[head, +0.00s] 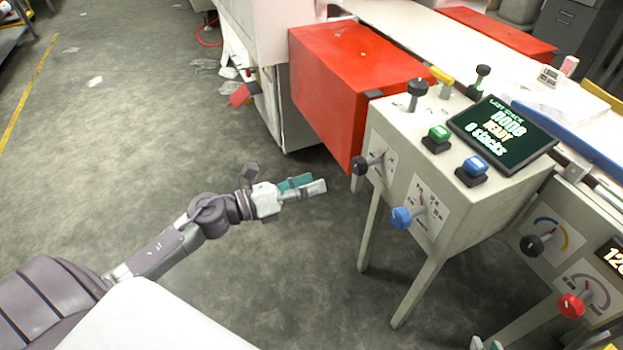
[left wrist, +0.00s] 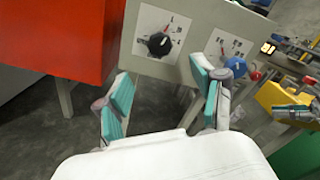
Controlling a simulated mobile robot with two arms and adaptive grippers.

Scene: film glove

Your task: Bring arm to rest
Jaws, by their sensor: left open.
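My left arm reaches in from the left in the head view. Its gripper (head: 310,184) is in the air over the floor, in front of the grey control box (head: 398,150) and apart from it. In the left wrist view the left gripper (left wrist: 166,92) is open, with nothing between its teal-padded fingers. A black knob (left wrist: 159,43) on the box's front panel shows beyond the fingers. What seem to be the tips of my right gripper (head: 486,343) show at the bottom edge of the head view. The rest of it is hidden below the frame.
The control box carries a black knob (head: 360,165), a blue knob (head: 401,218), green and blue buttons and a screen (head: 503,130). A red box (head: 345,85) stands behind it. A second panel with a red knob (head: 571,305) is at right.

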